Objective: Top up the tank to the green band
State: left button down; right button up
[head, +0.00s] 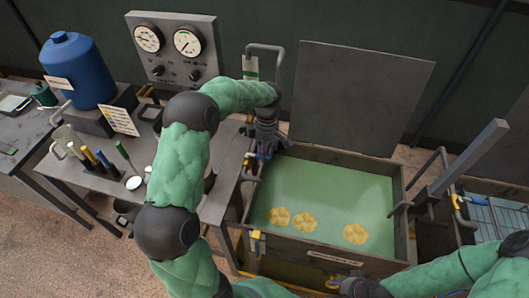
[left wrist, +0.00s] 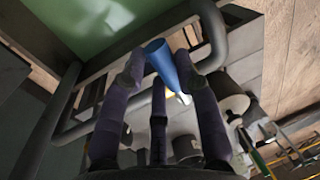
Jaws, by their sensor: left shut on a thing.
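The tank (head: 400,185) is an open dark box of pale green liquid (head: 330,190), with three yellow discs (head: 304,222) in it. My left gripper (head: 264,150) is at the tank's back-left corner, shut on a blue lever handle (head: 263,152). In the left wrist view the blue handle (left wrist: 163,62) lies between the dark fingers (left wrist: 165,85). A bent grey pipe (head: 265,47) rises behind. A white tag with a green strip (head: 250,68) hangs by it. I cannot make out a green band on the tank's walls. My right gripper (head: 362,288) is cut off at the bottom edge.
A bench left of the tank holds a blue drum (head: 76,70), a two-dial gauge panel (head: 172,45) and several tools (head: 103,160). A tall grey panel (head: 362,95) stands behind the tank. Another tank with a rack (head: 495,218) stands at right, beside a grey post (head: 470,155).

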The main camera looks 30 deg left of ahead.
pick_arm(q)
jog(key=c, duration=0.9)
grip_release()
notch_tip(320, 180, up, 12)
jog(key=w, duration=0.2)
jog(key=shift+w+a, duration=0.15)
jog(key=shift+a, duration=0.25)
